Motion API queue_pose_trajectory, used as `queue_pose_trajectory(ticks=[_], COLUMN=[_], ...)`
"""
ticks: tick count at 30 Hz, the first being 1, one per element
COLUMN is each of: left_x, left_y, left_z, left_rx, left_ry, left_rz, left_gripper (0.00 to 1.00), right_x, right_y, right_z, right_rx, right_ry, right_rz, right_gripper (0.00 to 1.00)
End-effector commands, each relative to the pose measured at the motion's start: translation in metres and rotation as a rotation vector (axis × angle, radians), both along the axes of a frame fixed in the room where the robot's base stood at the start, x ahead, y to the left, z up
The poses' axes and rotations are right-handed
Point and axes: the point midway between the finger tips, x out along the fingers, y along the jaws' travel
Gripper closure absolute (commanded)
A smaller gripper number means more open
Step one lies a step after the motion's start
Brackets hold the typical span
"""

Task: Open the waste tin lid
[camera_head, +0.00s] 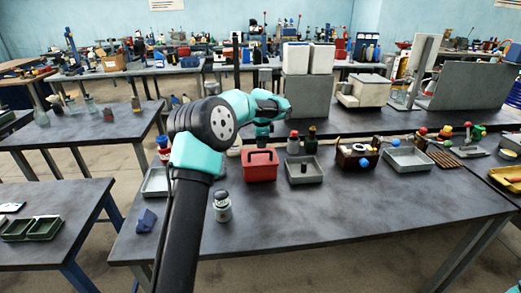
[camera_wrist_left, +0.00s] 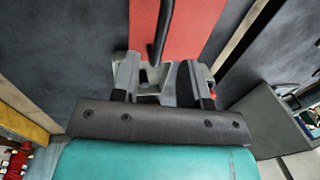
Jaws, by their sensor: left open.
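The waste tin (camera_head: 260,169) is a red box with a dark loop handle (camera_head: 250,154) on top, standing toward the back of the near workbench. Its lid looks shut. My left gripper (camera_head: 263,138) points down just above the tin, with my arm reaching in from the front. In the left wrist view the gripper (camera_wrist_left: 163,76) is open. The dark handle (camera_wrist_left: 161,32) runs in between its fingers over the red lid (camera_wrist_left: 204,24). I cannot tell if the fingers touch the handle. My right gripper is not in view.
A grey tray (camera_head: 304,173) stands right of the tin, with dark bottles (camera_head: 311,142) behind it. Another tray (camera_head: 153,184) is to the left. A small grey-white jar (camera_head: 222,206) and a blue block (camera_head: 146,220) stand in front. The bench's front right is clear.

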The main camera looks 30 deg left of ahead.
Motion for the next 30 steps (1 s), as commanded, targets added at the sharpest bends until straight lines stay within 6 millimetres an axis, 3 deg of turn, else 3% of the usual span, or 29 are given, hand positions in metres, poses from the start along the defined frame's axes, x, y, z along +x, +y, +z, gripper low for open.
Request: queue_pose_trajectory(ticks=[3, 9, 20, 30], left_x=[0.003, 0.007, 0.007, 0.007], left_y=[0.002, 0.005, 0.006, 0.005], left_z=[-0.021, -0.043, -0.047, -0.047], left_rx=[0.0, 0.0, 0.0, 0.0], left_ry=[0.002, 0.002, 0.0, 0.0], left_rz=[-0.001, -0.001, -0.001, -0.001], left_gripper=[0.59, 0.59, 0.59, 0.9], right_x=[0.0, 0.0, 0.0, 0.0], right_y=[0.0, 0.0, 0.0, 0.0], right_z=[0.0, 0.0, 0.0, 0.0], right_rx=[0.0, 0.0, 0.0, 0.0], right_ry=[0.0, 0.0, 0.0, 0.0], right_rz=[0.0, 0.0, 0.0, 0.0], right_gripper=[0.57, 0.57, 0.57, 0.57])
